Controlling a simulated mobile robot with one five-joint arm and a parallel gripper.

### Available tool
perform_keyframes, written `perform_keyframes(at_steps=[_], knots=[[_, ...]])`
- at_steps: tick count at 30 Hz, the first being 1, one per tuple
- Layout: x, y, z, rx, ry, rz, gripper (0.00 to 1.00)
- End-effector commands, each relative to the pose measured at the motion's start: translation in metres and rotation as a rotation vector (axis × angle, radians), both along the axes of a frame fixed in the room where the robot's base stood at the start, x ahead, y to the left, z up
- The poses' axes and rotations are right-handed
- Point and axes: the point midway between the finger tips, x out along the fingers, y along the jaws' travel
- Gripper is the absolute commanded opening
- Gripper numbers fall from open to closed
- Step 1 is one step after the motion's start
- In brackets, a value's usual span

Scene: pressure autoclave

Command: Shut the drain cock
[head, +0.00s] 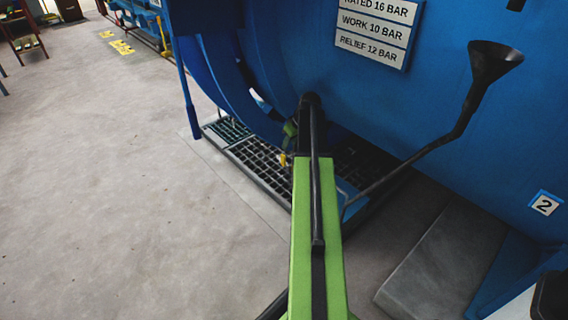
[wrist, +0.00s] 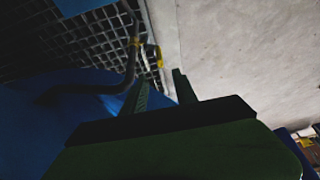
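The drain cock (wrist: 150,52) shows in the wrist view as a small pale metal body with yellow parts, next to a dark bent pipe (wrist: 129,70). In the head view a small yellow piece of it (head: 283,159) shows low beneath the blue vessel, just left of my arm. My gripper (wrist: 160,78) has its two fingers apart with nothing between them. The cock lies just beyond the fingertips in the wrist picture; I cannot tell the exact distance. In the head view my arm hides most of the gripper. The angle of the cock's handle is unclear.
The blue vessel (head: 440,100) fills the upper right, with a pressure plate (head: 376,30). A floor grate (head: 262,160) lies below. A dark funnel (head: 492,62) on a bent pipe stands right of my arm. Open concrete floor (head: 110,200) lies to the left.

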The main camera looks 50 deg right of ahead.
Motion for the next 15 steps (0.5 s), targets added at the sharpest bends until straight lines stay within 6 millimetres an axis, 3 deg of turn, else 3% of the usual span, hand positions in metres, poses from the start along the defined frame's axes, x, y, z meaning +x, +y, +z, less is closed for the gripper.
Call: perform_keyframes(at_steps=[1,3,12,15], knots=[[0.006,-0.001,-0.023,0.0,0.0,0.001,0.35],[0.012,-0.001,-0.037,0.0,0.0,0.001,0.35],[0.037,-0.003,-0.094,0.0,0.0,0.001,0.35],[0.042,-0.003,-0.103,0.0,-0.001,0.0,0.35]])
